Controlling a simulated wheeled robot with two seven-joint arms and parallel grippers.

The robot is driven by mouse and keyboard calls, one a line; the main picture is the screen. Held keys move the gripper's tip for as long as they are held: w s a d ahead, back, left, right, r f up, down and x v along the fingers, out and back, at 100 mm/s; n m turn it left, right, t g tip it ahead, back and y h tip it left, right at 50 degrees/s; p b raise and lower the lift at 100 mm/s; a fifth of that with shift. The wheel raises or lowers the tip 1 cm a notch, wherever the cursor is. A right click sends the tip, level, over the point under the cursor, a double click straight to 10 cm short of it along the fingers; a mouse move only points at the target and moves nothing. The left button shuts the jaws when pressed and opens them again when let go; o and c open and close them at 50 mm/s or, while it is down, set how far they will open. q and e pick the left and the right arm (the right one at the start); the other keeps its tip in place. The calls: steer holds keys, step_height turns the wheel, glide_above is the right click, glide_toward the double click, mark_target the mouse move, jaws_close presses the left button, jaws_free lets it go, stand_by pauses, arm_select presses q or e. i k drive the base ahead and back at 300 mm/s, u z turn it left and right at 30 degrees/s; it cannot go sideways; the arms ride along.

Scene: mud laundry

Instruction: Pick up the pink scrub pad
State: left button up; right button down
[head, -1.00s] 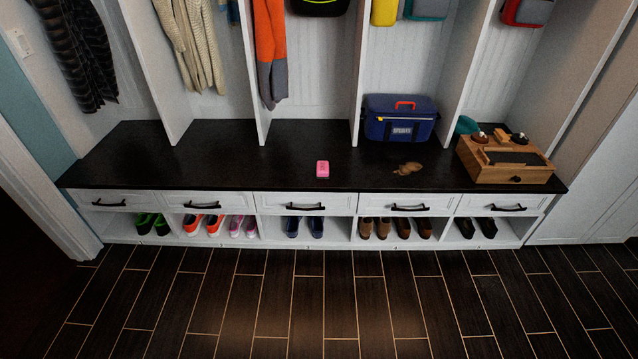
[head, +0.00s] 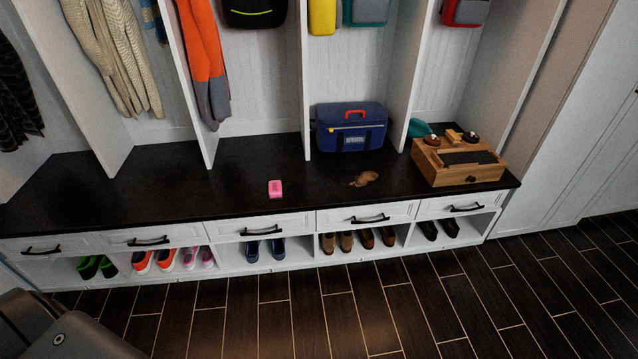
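The pink scrub pad (head: 275,188) lies on the black bench top (head: 120,190), near its front edge and left of a brown stain. Nothing touches it. Neither of my grippers shows in the head view. Only a dark grey part of my own body shows at the lower left corner.
A brown smear (head: 364,178) is on the bench. Behind it stands a blue bag (head: 350,129) with a red handle. A wooden box (head: 458,163) stands at the right end. White dividers rise behind. Shoes sit in cubbies below the drawers. The dark floor in front is clear.

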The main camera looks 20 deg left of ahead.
mark_target(274, 186)
steer(key=z, duration=0.1)
steer(key=i, duration=0.9)
steer(key=u, duration=0.5)
